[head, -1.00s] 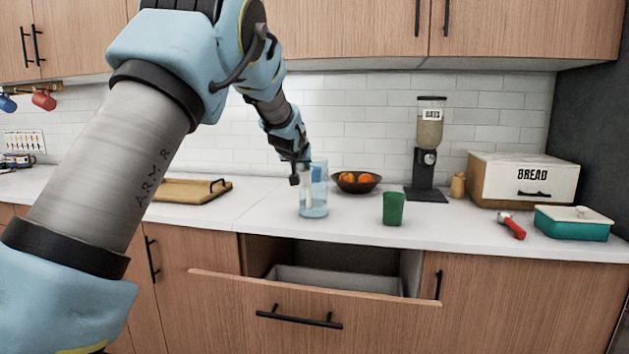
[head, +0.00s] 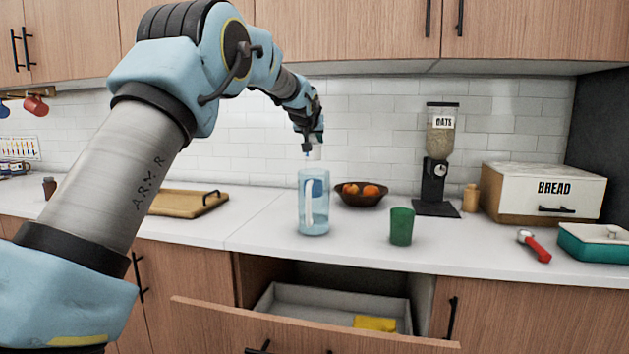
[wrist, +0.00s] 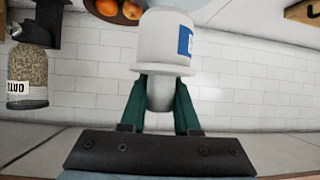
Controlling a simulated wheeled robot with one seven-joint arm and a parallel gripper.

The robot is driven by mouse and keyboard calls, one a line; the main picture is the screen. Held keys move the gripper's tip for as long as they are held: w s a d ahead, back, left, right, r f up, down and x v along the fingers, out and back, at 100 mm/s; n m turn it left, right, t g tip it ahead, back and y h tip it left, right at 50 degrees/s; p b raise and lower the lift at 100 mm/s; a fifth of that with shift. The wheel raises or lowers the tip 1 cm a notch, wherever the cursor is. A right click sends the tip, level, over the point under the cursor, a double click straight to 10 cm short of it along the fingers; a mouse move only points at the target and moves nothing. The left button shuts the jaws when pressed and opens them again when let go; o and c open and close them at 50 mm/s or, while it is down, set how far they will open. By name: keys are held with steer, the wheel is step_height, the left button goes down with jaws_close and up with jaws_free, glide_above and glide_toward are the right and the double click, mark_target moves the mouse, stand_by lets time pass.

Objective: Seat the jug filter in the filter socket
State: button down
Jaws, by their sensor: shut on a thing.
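My gripper (head: 311,143) is above the clear blue jug (head: 314,222) in the head view. Its green fingers (wrist: 160,108) are shut on the narrow end of the white jug filter (wrist: 158,45), which has a blue patch. The filter also shows as a small white piece below the gripper in the head view (head: 315,153). It hangs apart from the jug, over its top. The jug stands upright on the counter, with a blue part in its upper half, perhaps the filter socket; the socket's opening cannot be made out.
A fruit bowl (head: 350,198) stands behind the jug and a green cup (head: 401,226) to its right. An oats dispenser (head: 437,170) is farther right. An open drawer (head: 300,335) juts out below, with a yellow item (head: 375,323) inside.

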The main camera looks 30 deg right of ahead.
step_height(320, 180, down, 8)
steer(key=p, duration=0.1)
steer(key=shift+f, duration=0.15)
steer(key=shift+f+b, duration=0.4)
steer(key=shift+b, duration=0.05)
steer(key=c, duration=0.6)
jaws_free()
steer(key=shift+c, duration=0.2)
steer(key=shift+r, duration=0.1)
steer(key=b, duration=0.3)
glide_toward(316, 171)
steer(key=v, duration=0.6)
steer(key=shift+w+r, duration=0.1)
steer(key=shift+r, duration=0.1)
